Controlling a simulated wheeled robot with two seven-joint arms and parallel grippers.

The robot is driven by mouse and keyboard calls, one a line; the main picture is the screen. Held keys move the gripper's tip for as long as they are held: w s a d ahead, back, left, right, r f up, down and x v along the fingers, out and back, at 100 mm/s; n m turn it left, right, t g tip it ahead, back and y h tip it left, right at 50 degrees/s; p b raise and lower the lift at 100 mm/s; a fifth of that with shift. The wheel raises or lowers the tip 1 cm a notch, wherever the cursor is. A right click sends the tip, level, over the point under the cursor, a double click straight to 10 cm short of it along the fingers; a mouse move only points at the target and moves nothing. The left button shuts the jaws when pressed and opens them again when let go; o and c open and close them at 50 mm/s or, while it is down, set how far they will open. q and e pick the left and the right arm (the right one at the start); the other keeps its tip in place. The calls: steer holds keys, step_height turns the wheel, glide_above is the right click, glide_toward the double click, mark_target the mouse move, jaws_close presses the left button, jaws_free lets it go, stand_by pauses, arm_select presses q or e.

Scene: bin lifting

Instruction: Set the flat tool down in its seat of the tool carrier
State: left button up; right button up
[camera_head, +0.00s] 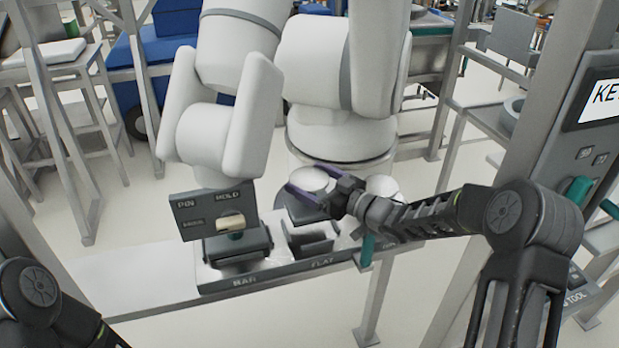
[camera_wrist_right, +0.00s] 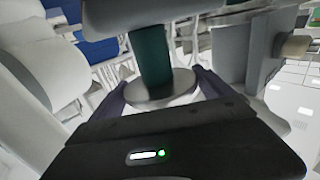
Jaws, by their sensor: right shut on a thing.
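My right gripper (camera_head: 310,188) reaches in from the right with its purple fingers around a round tool (camera_head: 308,180), pale on top with a dark disc below. I take it for the flat tool. In the right wrist view the fingers (camera_wrist_right: 160,88) flank a grey disc (camera_wrist_right: 160,92) with a teal post (camera_wrist_right: 153,58). The tool is above and behind the tool carrier (camera_head: 222,281). The seat marked FLAT (camera_head: 313,245) is a dark bracket that looks empty. A dark block (camera_head: 237,244) sits in the neighbouring seat. My left arm shows at bottom left, its gripper out of view.
A white robot arm (camera_head: 335,90) stands close behind the carrier. Another pale disc (camera_head: 382,186) is right of the held tool. A grey post (camera_head: 545,130) with a screen rises at right.

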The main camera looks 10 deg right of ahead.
stand_by(0.3)
steer(key=shift+a+f+b, duration=0.1)
steer(key=shift+f+b, duration=0.5)
steer(key=shift+f, duration=0.25)
steer(key=shift+f+b, duration=0.4)
steer(key=shift+f, duration=0.35)
steer(key=shift+f+b, duration=0.7)
steer(key=shift+f, duration=0.05)
